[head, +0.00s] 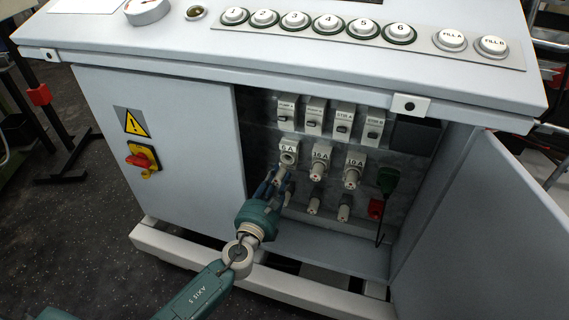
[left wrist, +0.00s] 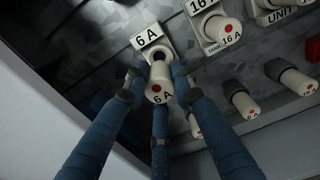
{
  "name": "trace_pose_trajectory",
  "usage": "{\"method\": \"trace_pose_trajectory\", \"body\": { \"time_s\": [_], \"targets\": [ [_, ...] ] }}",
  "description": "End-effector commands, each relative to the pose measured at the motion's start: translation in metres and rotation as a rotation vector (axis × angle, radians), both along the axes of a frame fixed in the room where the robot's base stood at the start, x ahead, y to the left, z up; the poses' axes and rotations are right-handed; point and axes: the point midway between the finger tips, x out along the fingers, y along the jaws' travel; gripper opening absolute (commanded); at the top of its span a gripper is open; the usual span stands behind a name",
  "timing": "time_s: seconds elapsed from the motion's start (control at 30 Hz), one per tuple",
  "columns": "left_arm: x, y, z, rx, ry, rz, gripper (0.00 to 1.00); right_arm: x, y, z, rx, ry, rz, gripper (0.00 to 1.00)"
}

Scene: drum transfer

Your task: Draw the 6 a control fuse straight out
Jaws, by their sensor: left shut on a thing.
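The 6 A fuse holder (head: 289,157) is at the left end of the fuse row inside the open cabinet. Its dark round opening shows, and the holder also appears in the left wrist view (left wrist: 151,40). My left gripper (head: 277,185) is shut on the 6 A fuse (left wrist: 159,90), a pale cap with a red dot and "6 A" on its end. The fuse sits just in front of and below the opening, and looks apart from it. Fingers hide its sides and I cannot see its inner end. My right gripper is not in view.
Two 16 A/10 A-type holders with fuses (head: 320,165) stand to the right. Several spare-like caps (head: 314,205) are below. Switches (head: 287,112) are above. The cabinet's left panel (head: 165,150) and open door (head: 490,230) flank the opening.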

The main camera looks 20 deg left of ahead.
Motion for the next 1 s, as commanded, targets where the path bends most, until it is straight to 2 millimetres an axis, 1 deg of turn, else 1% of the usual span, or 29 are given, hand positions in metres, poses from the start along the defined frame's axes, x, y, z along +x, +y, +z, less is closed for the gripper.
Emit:
{"method": "trace_pose_trajectory", "body": {
  "time_s": [0.6, 0.73, 1.0],
  "targets": [
    [-0.045, 0.002, 0.000, 0.001, 0.000, 0.000, 0.00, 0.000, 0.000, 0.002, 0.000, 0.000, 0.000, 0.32],
    [-0.050, 0.002, 0.000, 0.001, 0.000, 0.000, 0.00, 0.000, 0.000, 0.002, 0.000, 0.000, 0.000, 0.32],
    [-0.050, 0.002, 0.000, 0.001, -0.001, 0.000, 0.00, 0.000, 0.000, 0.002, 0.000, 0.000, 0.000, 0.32]
  ]
}}
